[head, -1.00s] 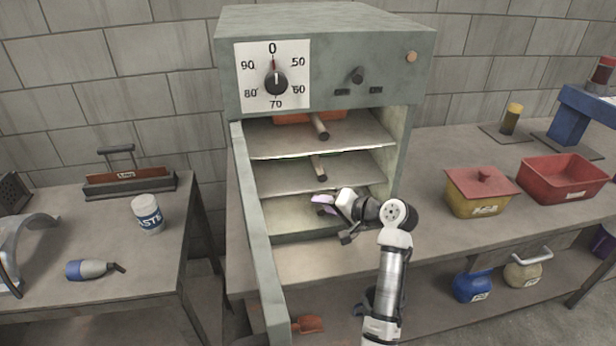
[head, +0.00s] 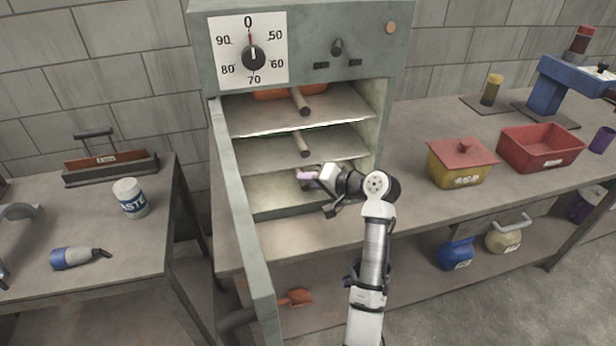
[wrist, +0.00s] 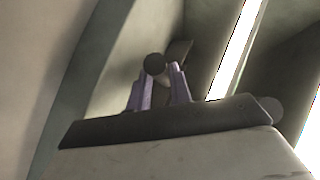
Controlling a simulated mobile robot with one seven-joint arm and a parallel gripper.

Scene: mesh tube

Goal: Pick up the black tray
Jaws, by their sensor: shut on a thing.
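My gripper (head: 307,178) reaches into the lowest open compartment of the grey oven cabinet. In the wrist view its two purple fingers (wrist: 160,88) are shut on a dark, round-ended handle (wrist: 154,64), which I take to be the black tray's. A small dark grey part shows behind the handle. The tray's body cannot be made out in either view; my gripper and arm cover much of that compartment in the head view.
The cabinet door (head: 242,215) stands open on the left. Two more handles stick out from the upper (head: 300,101) and middle (head: 302,144) shelves. A yellow box with a red lid (head: 461,165) and a red bin (head: 540,148) stand right on the bench.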

